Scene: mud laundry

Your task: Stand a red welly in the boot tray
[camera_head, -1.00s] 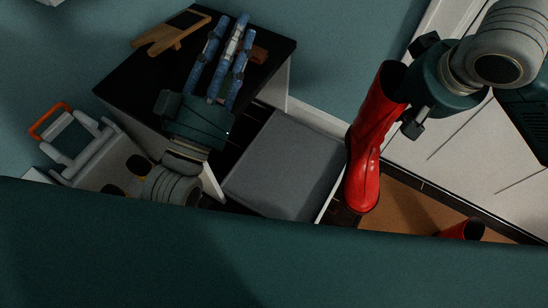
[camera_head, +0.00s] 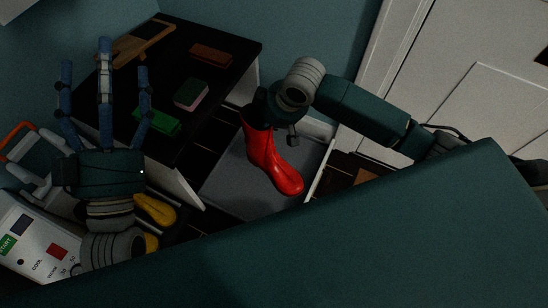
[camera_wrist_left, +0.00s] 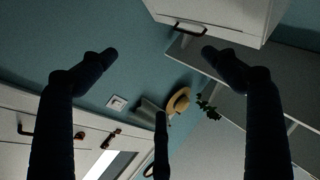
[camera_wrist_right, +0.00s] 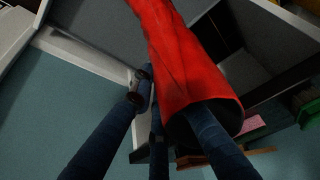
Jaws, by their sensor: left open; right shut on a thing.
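The red welly (camera_head: 263,152) hangs roughly upright, slightly tilted, with its toe to the lower right. It also fills the middle of the right wrist view (camera_wrist_right: 180,55). My right gripper (camera_head: 272,108) is shut on the rim of its shaft; in the right wrist view one finger goes in at the dark opening. The welly shows in front of a grey square surface (camera_head: 222,190), apparently the boot tray; I cannot tell whether the sole touches it. My left gripper (camera_head: 105,75) is open and empty, its fingers pointing up beside the black worktop.
The black-topped cabinet (camera_head: 222,42) left of the grey surface carries a green block (camera_head: 157,122), a green-and-pink sponge (camera_head: 191,94), a brown block (camera_head: 211,56) and a wooden piece (camera_head: 143,42). A labelled white machine (camera_head: 38,245) and a yellow object (camera_head: 155,210) are at lower left.

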